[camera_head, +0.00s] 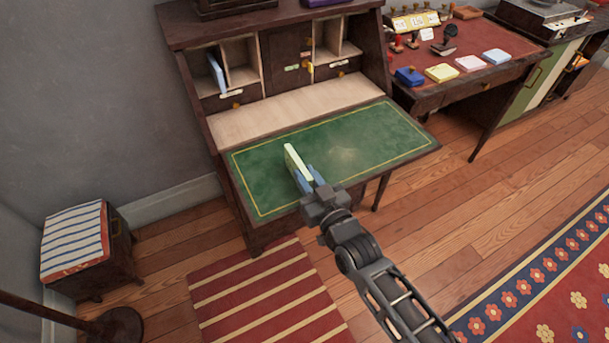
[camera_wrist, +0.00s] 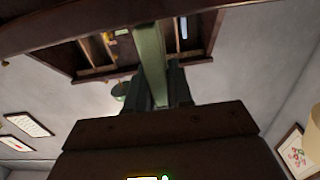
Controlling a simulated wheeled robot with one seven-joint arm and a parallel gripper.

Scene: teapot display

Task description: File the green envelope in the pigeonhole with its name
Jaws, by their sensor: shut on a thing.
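The pale green envelope (camera_head: 295,157) stands on edge in my gripper (camera_head: 309,178), above the green writing surface of the desk (camera_head: 255,180). My gripper is shut on its near end. In the wrist view the envelope (camera_wrist: 149,62) rises from between the fingers (camera_wrist: 153,85). The pigeonholes stand at the back of the desk, beyond the envelope. The left ones (camera_head: 240,62) hold a blue envelope (camera_head: 216,72) in their left slot. The right ones (camera_head: 332,35) look empty. Names on the pigeonholes are too small to read.
A small door (camera_head: 290,68) with a key stands between the pigeonhole groups, with drawers below. A red-topped side table (camera_head: 465,60) to the right holds stamps and coloured pads. A striped stool (camera_head: 75,240) stands left. The desk's writing surface is otherwise clear.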

